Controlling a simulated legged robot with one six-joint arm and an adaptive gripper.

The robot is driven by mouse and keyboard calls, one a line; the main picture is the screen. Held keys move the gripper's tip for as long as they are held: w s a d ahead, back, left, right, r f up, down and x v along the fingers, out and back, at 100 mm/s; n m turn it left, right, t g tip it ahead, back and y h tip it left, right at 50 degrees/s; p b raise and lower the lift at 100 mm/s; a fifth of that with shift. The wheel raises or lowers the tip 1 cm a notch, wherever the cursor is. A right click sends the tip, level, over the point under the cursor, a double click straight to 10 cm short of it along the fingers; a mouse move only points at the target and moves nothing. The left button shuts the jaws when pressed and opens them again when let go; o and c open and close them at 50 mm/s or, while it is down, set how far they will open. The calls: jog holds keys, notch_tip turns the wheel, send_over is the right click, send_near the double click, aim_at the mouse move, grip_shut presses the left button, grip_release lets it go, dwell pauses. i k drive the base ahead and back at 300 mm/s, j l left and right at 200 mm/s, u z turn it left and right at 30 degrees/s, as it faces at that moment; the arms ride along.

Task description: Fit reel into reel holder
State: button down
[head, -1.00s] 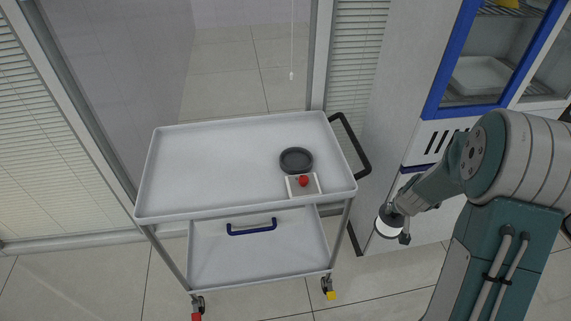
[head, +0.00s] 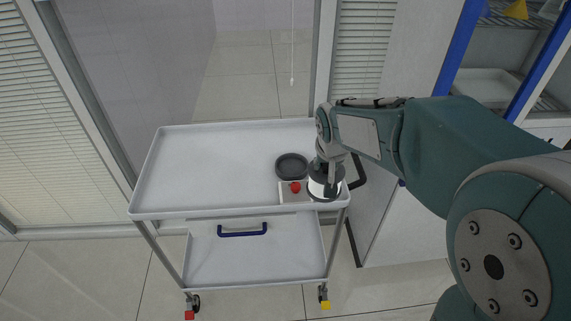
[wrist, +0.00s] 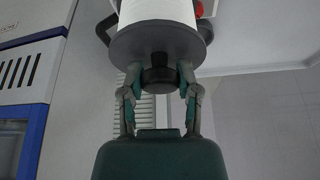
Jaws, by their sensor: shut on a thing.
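My gripper (head: 331,170) is over the right front corner of the trolley's top tray. In the wrist view its two fingers (wrist: 159,84) are shut on the dark knob of the reel. The reel (head: 323,188) has a white drum and dark flange; it also shows in the wrist view (wrist: 157,12). It hangs beside a pale plate (head: 287,197) with a red knob (head: 295,187). A dark round dish (head: 291,167) lies just behind the plate. I cannot tell which of these is the reel holder, nor whether the reel touches the plate or tray.
The white trolley's top tray (head: 210,170) is bare on its left and middle. A lower shelf with a blue handle (head: 242,230) is below. A black push handle (head: 358,172) is at the trolley's right. A blue-framed cabinet (head: 452,65) stands on the right.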

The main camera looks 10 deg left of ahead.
aim_at(291, 167)
jog(key=i+j, duration=0.15)
jog(key=j, duration=0.2)
jog(key=i+j, duration=0.15)
jog(key=j, duration=0.2)
jog(key=i+j, duration=0.15)
jog(key=j, duration=0.2)
